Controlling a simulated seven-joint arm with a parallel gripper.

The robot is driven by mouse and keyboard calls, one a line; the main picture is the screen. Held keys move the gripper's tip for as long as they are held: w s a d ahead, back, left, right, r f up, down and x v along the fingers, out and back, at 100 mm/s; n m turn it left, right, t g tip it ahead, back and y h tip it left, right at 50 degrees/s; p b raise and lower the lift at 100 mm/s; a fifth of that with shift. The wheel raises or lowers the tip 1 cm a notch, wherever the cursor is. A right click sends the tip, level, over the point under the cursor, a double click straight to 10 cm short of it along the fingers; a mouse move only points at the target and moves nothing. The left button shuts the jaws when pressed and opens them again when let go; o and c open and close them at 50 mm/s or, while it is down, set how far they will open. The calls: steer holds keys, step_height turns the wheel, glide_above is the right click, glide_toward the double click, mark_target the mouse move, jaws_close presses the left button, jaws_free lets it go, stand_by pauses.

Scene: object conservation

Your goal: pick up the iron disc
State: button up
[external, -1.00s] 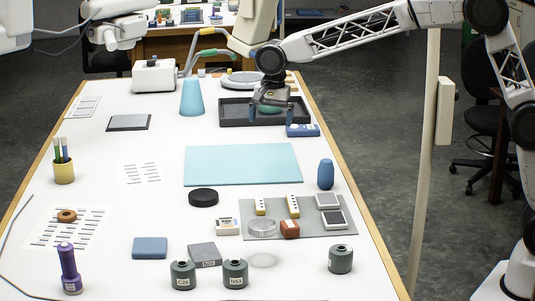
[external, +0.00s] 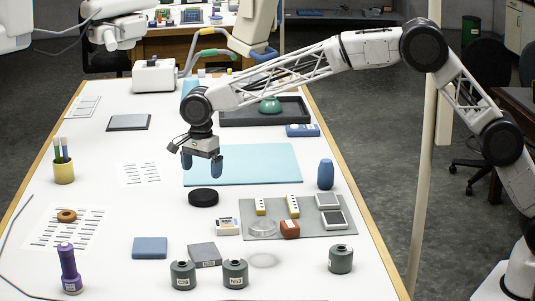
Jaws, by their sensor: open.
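A flat black disc (external: 203,197), which looks like the iron disc, lies on the white table in front of the light blue mat's left front corner. My gripper (external: 202,172) is above the disc, pointing down, with its two blue fingertips apart and nothing between them. A gap shows between the fingertips and the disc.
The light blue mat (external: 255,165) lies just behind. A small labelled box (external: 227,226) and a grey mat (external: 325,222) with small items are to the right. A black tray (external: 290,111) holding a green dome (external: 269,104) stands at the back. Bare table lies left of the disc.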

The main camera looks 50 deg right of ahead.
mark_target(203, 194)
steer(key=shift+a+f, duration=0.1)
stand_by(0.3)
steer(key=shift+f, duration=1.25)
steer(key=shift+s+f, duration=0.1)
steer(key=shift+f, duration=2.5)
steer(key=shift+c, duration=0.3)
steer(key=shift+r, duration=0.1)
steer(key=c, duration=1.2)
steer(key=shift+o, duration=0.2)
steer(key=shift+r, duration=0.2)
